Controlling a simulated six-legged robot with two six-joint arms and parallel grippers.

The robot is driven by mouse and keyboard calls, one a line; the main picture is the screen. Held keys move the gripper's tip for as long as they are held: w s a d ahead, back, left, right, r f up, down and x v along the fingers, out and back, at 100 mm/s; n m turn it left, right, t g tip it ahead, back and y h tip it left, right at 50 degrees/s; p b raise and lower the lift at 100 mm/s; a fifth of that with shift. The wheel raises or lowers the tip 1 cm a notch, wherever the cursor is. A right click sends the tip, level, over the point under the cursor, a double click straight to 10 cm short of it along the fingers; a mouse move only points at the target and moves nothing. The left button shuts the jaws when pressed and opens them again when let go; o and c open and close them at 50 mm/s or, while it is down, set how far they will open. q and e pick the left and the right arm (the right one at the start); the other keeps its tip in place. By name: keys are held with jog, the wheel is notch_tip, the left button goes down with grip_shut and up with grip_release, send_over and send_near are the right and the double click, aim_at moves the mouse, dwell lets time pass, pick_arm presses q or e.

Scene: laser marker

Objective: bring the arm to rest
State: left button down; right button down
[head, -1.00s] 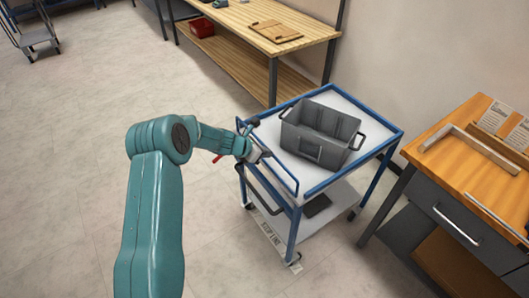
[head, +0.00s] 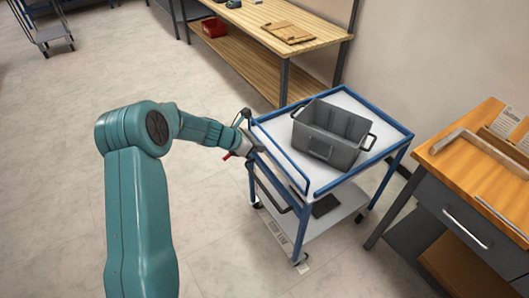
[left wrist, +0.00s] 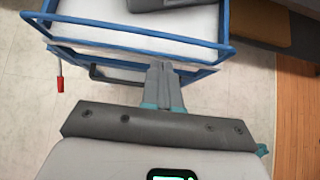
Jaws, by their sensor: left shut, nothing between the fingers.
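My left arm comes in from the left in the head view. Its gripper (head: 252,147) is beside the left end of the blue-framed cart (head: 330,186), near its push handle. In the left wrist view the two grey fingers (left wrist: 162,72) lie together, shut and empty, in front of the cart's blue rail (left wrist: 140,34). Whether they touch the cart I cannot tell. My right gripper is in neither view.
A grey bin (head: 330,135) stands on the cart's top. A red-ended item (left wrist: 60,84) hangs at the cart's side. A wooden workbench (head: 290,15) is behind, and an orange-topped desk (head: 455,150) is at the right.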

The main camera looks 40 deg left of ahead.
pick_arm(q)
jog(key=v, duration=0.3)
jog(key=shift+w+r, duration=0.1)
jog(key=shift+r, duration=0.35)
jog(key=shift+d, duration=0.1)
